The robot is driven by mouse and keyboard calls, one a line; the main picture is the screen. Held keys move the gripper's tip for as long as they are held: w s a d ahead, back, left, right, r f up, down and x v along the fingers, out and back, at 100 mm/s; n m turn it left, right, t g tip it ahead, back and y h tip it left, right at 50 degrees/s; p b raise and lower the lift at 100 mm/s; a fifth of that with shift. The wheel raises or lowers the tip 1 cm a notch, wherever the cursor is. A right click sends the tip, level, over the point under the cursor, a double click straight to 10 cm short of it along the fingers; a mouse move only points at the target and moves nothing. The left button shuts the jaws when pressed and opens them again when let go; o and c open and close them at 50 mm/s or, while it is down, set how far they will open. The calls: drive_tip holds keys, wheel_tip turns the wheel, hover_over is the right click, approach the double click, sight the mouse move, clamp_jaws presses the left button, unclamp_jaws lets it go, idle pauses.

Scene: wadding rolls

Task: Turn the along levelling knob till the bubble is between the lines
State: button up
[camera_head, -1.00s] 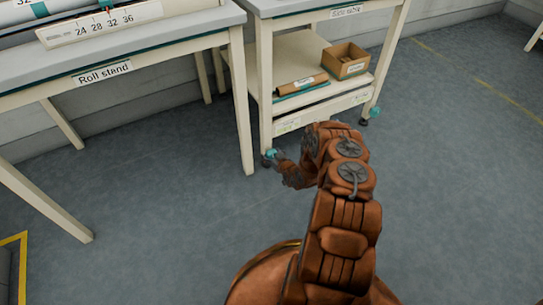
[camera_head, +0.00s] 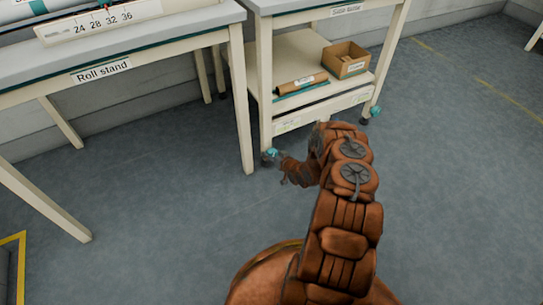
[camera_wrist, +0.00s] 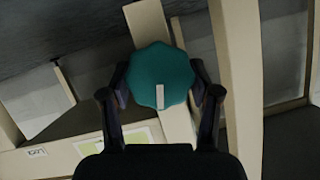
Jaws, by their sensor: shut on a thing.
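A teal levelling knob (camera_wrist: 160,78) with a white mark pointing down fills the middle of the wrist view. My gripper (camera_wrist: 160,92) has one finger on each side of it and is shut on it. In the head view the teal knob (camera_head: 270,153) shows small at the foot of the side table's front left leg, with my gripper (camera_head: 277,158) at it. A second teal knob (camera_head: 375,111) is at the foot of the right leg, apart from my gripper. I cannot make out a bubble or its lines in either view.
The side table (camera_head: 265,75) has a lower shelf with an open cardboard box (camera_head: 345,60) and a brown roll (camera_head: 301,84). The roll stand (camera_head: 130,60) is on the left, its leg close to the gripped knob. The floor in front is clear.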

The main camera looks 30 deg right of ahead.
drive_tip(key=shift+d+f+m+t+y+b, duration=0.15)
drive_tip(key=shift+m+t+y+b, duration=0.15)
drive_tip(key=shift+m+y+b, duration=1)
drive_tip(key=shift+m+h, duration=0.3)
drive_tip(key=shift+m, duration=0.1)
drive_tip(key=o, duration=1.2)
drive_tip(key=shift+c, duration=0.2)
drive_tip(key=shift+s, duration=0.15)
drive_tip(key=v, duration=1.2)
